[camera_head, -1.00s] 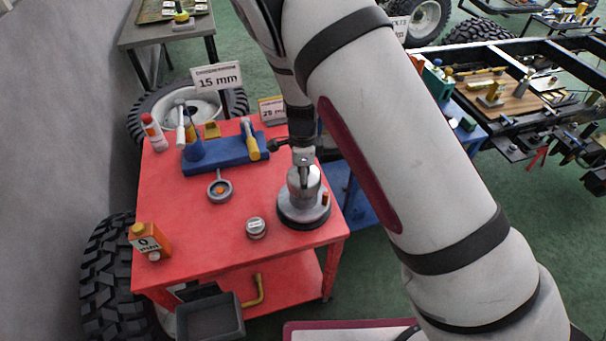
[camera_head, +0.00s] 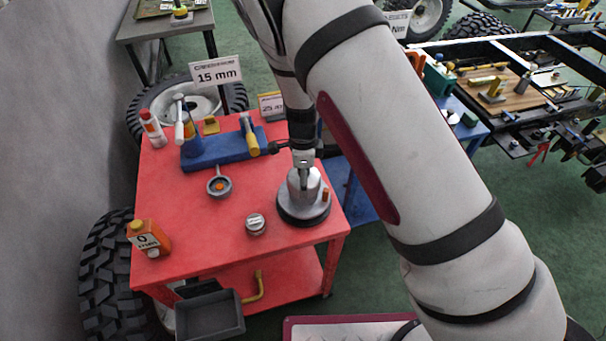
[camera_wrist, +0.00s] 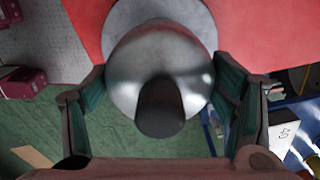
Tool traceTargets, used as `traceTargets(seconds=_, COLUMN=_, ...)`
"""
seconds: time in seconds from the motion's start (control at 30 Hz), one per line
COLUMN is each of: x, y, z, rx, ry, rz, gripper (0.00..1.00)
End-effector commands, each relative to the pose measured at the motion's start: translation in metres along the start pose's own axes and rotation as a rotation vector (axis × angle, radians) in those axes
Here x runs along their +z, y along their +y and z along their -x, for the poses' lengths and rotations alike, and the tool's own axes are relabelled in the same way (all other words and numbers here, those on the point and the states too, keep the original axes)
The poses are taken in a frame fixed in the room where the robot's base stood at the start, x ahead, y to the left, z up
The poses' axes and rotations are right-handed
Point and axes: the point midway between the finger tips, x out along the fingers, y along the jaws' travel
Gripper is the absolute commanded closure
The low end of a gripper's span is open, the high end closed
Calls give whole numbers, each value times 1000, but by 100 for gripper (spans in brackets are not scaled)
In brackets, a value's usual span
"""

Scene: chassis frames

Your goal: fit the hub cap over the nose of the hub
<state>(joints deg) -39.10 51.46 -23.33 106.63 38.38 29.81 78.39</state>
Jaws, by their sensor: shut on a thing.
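The hub (camera_head: 303,212) stands on the red table's right side, a dark round base with an orange peg at its edge. The hub cap (camera_head: 300,186), a silver dome, is right above the base. In the wrist view the cap (camera_wrist: 160,55) fills the space between my fingers, with a dark rounded knob facing the camera. My gripper (camera_head: 303,160) comes down from above and is shut on the cap. The grey round flange (camera_wrist: 160,12) of the hub shows behind the cap. The nose is hidden, so I cannot tell whether the cap is seated on it.
A small silver tin (camera_head: 256,224) and a grey ring-shaped dish (camera_head: 219,187) with something orange are left of the hub. A blue tool rack (camera_head: 215,153) is behind. An orange bottle (camera_head: 150,238) stands at the front left. The table's front middle is clear.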

Motion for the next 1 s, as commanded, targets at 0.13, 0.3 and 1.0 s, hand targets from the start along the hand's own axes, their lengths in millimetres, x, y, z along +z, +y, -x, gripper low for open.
traceTargets(seconds=0.13, x=0, y=0, z=-4, rx=1, ry=0, rz=0, gripper=55)
traceTargets(seconds=0.3, x=0, y=0, z=-8, rx=0, ry=0, rz=0, gripper=55)
traceTargets(seconds=1.0, x=0, y=0, z=-16, rx=0, ry=0, rz=0, gripper=0)
